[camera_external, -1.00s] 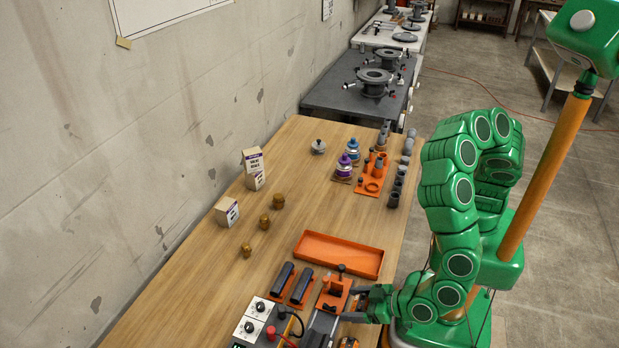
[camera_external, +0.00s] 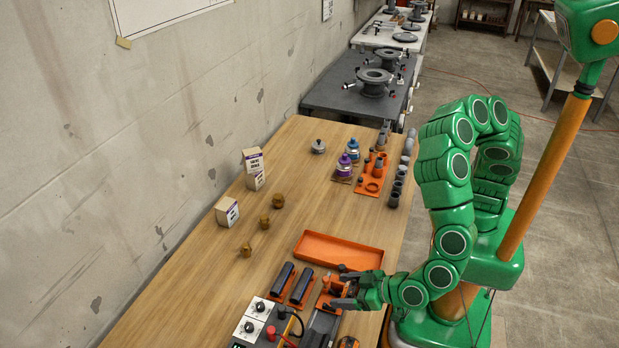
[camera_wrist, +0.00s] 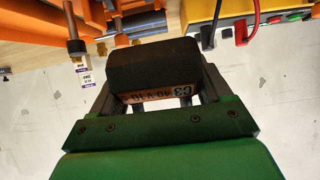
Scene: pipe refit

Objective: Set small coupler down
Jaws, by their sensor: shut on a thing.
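My gripper (camera_external: 342,288) is over the front part of the wooden bench, with its fingers around the orange fixture area in the outside view. In the wrist view, the gripper (camera_wrist: 152,84) is shut on a dark, short cylinder, which I take to be the small coupler (camera_wrist: 152,62). The coupler is hard to make out in the outside view. Whether it touches anything below it cannot be told.
An orange tray (camera_external: 338,240) lies just beyond my gripper. Two dark cylinders (camera_external: 282,278) lie on orange holders to its left. A control box (camera_external: 253,318) with red and black leads stands at front left.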

